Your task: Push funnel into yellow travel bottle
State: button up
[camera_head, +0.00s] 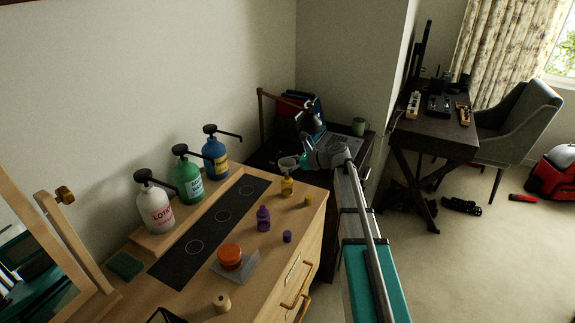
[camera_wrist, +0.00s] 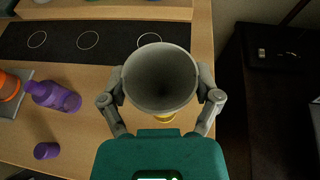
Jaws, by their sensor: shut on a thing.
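The yellow travel bottle (camera_head: 287,186) stands upright on the wooden dresser top near its far right end. A grey-white funnel (camera_head: 288,163) is above it, wide mouth up. My gripper (camera_head: 303,163) reaches in from the right and is shut on the funnel. In the wrist view the funnel (camera_wrist: 160,75) sits between the two fingers of my gripper (camera_wrist: 160,88). Only a yellow edge of the bottle (camera_wrist: 163,118) shows below the funnel there. The funnel hides the bottle's mouth, so I cannot tell how deep its stem sits.
A purple bottle (camera_head: 263,218), a purple cap (camera_head: 287,236) and a yellow cap (camera_head: 308,200) stand nearby. An orange jar (camera_head: 230,257) is further forward. White, green and blue pump bottles (camera_head: 187,174) line the wall side. The dresser's right edge is close.

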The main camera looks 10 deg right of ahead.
jog(key=shift+f+b, duration=0.45)
jog(key=shift+f, duration=0.05)
dwell(0.6)
jog(key=o, duration=0.5)
jog(key=shift+o, duration=0.2)
jog(key=shift+r, duration=0.2)
notch_tip(320, 180, up, 9)
jog(key=p, duration=0.9)
jog(key=shift+s, duration=0.1)
dwell(0.3)
